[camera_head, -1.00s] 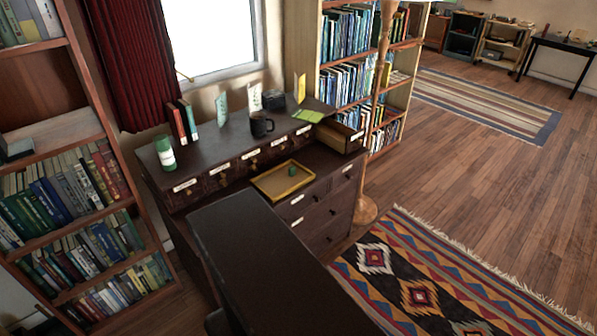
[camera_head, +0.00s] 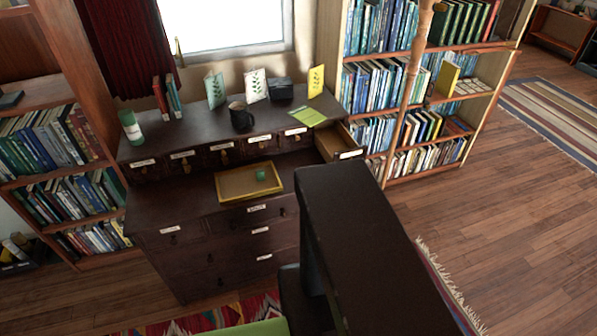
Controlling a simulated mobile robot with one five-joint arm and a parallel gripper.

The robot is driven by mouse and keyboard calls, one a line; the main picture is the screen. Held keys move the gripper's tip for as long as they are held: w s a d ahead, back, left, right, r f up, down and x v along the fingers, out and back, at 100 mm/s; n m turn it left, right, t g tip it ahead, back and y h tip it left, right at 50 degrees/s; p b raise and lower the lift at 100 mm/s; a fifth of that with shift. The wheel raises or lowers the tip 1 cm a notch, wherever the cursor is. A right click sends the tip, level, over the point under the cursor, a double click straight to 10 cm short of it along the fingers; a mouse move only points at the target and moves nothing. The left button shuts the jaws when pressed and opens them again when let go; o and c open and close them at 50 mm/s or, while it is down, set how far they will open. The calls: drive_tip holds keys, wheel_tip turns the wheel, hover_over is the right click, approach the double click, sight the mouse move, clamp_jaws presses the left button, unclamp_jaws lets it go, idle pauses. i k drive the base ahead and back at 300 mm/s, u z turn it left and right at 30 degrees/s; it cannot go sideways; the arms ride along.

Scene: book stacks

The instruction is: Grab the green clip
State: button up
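A small green object (camera_head: 261,174), which looks like the green clip, sits inside a shallow yellow-edged tray (camera_head: 232,197) toward its right side. It is too small to make out its shape. The tray lies on the lower ledge of a dark wooden drawer cabinet (camera_head: 185,235). A large dark bar, which looks like part of my arm, fills the lower right foreground, to the right of the tray and apart from it. My gripper does not show.
The cabinet top holds a dark mug (camera_head: 241,117), a green-and-white bottle (camera_head: 131,127), upright cards (camera_head: 254,86) and books. An open drawer (camera_head: 340,143) juts out at right. Bookshelves stand on both sides. Wooden floor (camera_head: 480,225) is clear at right.

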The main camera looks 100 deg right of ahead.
sight(260, 174)
drive_tip(key=u, duration=0.15)
drive_tip(key=k, duration=0.75)
drive_tip(key=z, duration=1.2)
drive_tip(key=i, duration=1)
drive_tip(key=z, duration=0.05)
